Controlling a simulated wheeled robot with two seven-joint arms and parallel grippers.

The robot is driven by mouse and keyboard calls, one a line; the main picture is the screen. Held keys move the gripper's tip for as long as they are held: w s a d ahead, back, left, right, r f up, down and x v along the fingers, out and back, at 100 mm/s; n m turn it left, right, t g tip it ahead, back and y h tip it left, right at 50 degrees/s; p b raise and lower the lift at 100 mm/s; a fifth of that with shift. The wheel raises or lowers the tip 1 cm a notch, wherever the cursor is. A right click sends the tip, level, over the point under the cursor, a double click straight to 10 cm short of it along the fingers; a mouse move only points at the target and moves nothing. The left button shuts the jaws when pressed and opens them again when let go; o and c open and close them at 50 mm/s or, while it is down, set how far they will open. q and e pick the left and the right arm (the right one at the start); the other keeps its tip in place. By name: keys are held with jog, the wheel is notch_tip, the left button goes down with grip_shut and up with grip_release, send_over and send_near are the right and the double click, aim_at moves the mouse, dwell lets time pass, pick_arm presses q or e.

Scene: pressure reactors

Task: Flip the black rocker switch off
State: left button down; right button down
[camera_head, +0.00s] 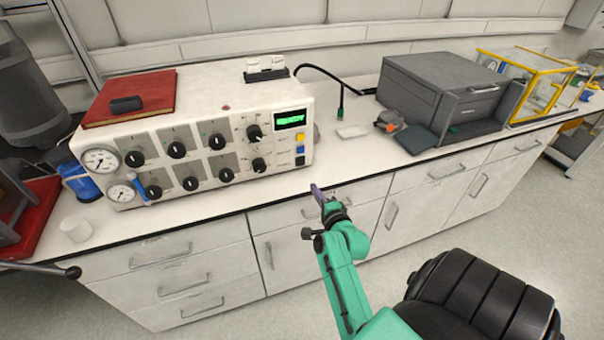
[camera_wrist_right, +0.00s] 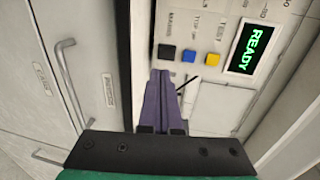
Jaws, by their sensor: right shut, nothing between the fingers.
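The black rocker switch (camera_head: 300,161) is at the lower right of the white control box's front (camera_head: 225,190), below a blue button (camera_head: 299,150) and a yellow one (camera_head: 299,138). In the right wrist view the switch (camera_wrist_right: 167,52) lies just beyond the fingertips, beside the blue button (camera_wrist_right: 189,55). Its rocker position is too small to tell. My right gripper (camera_head: 317,190) is in front of the counter edge, below and right of the switch, apparently apart from it. Its purple fingers (camera_wrist_right: 160,76) are shut and empty. My left gripper is not in view.
The box has several black knobs, gauges (camera_head: 101,160) and a green READY display (camera_head: 290,119). A red book (camera_head: 130,97) lies on top. A grey machine (camera_head: 440,95) stands right. The counter has free room before the box. Drawers (camera_head: 180,275) are below.

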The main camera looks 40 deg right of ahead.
aim_at(299, 166)
jog(key=b+x, duration=0.2)
jog(key=x, duration=0.1)
jog(key=b+x, duration=0.2)
jog(key=x, duration=0.2)
jog(key=b+x, duration=0.3)
jog(key=shift+w+d+f, duration=0.15)
jog(key=shift+w+f, duration=0.1)
jog(key=shift+f, duration=0.15)
jog(key=shift+w+d+b, duration=0.15)
jog(key=shift+w+b, duration=0.15)
jog(key=shift+w, duration=0.05)
jog(key=shift+w+r, duration=0.15)
jog(key=shift+r, duration=0.05)
jog(key=shift+f, duration=0.1)
jog(key=shift+w+b, duration=0.1)
jog(key=shift+b, duration=0.65)
